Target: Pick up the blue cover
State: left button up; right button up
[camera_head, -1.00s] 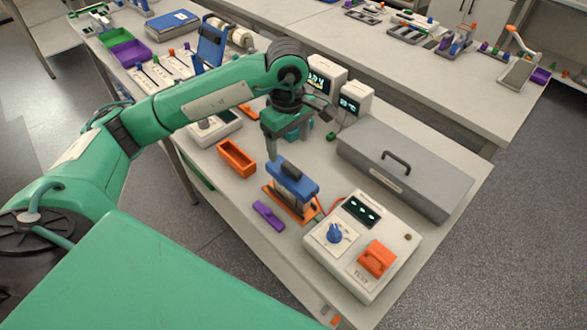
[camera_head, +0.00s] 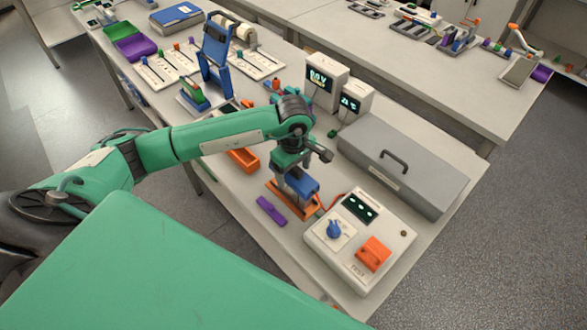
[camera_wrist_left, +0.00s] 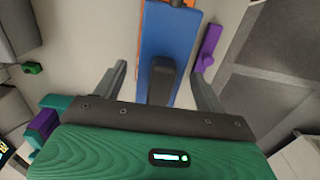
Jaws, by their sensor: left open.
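The blue cover (camera_head: 305,184) sits on an orange base (camera_head: 312,211) beside the tester box, partly hidden by my left gripper (camera_head: 287,178). In the left wrist view the blue cover (camera_wrist_left: 165,45) is a long blue block with a dark raised piece (camera_wrist_left: 160,82) on top. My left gripper (camera_wrist_left: 159,74) is open, its two fingers on either side of the cover with gaps between. From these views I cannot tell how far below the fingertips the cover is. My right gripper is not in view.
A purple piece (camera_head: 271,210) lies just left of the base. The tester box (camera_head: 340,260) with a blue knob and orange block stands to the right. A grey case (camera_head: 420,180) is behind. An orange tray (camera_head: 243,159) lies left of the gripper.

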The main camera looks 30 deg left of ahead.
pick_arm(q)
jog(key=c, duration=1.1)
jog(key=shift+c, duration=0.2)
